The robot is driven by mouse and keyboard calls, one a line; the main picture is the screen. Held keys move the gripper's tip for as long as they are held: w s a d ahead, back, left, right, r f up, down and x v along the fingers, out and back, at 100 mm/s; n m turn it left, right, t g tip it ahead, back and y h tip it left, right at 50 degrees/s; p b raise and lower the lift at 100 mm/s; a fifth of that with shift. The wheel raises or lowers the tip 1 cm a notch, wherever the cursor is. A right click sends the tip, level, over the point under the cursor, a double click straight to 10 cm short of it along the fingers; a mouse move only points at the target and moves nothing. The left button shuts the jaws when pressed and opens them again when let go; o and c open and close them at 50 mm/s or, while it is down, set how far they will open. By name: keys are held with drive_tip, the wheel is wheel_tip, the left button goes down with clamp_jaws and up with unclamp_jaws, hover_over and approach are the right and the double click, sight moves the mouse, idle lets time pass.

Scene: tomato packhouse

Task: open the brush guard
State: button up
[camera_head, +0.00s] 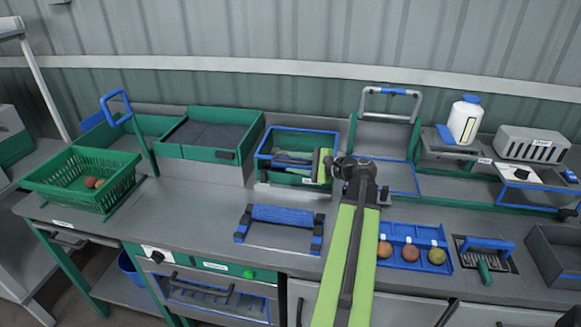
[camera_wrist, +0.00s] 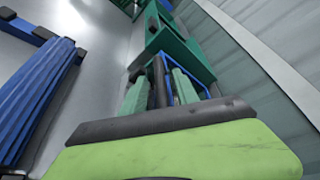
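A blue ribbed bar (camera_head: 283,214) sits between two dark-and-blue end brackets on the grey counter, left of my arm. I take it for the brush guard, but the frames do not make this certain. It lies low over the counter. It also shows at the left edge of the wrist view (camera_wrist: 35,95). My gripper (camera_head: 323,165) is behind and to the right of this bar, at the right end of a blue-rimmed green bin. Its lime pad (camera_wrist: 180,150) fills the bottom of the wrist view. Its fingertip gap is hidden, and I see nothing held.
The green bin (camera_head: 265,170) holds long-handled tools close to my gripper. A blue tray (camera_head: 440,256) with three round fruits is right of my arm. A green basket (camera_head: 60,185) stands left. The counter around the blue bar is mostly clear.

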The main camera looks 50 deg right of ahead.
drive_tip(key=shift+w+a+f, duration=0.1)
drive_tip(key=shift+w+a, duration=0.05)
drive_tip(key=shift+w, duration=0.35)
drive_tip(key=shift+c, duration=0.5)
clamp_jaws()
idle(0.5)
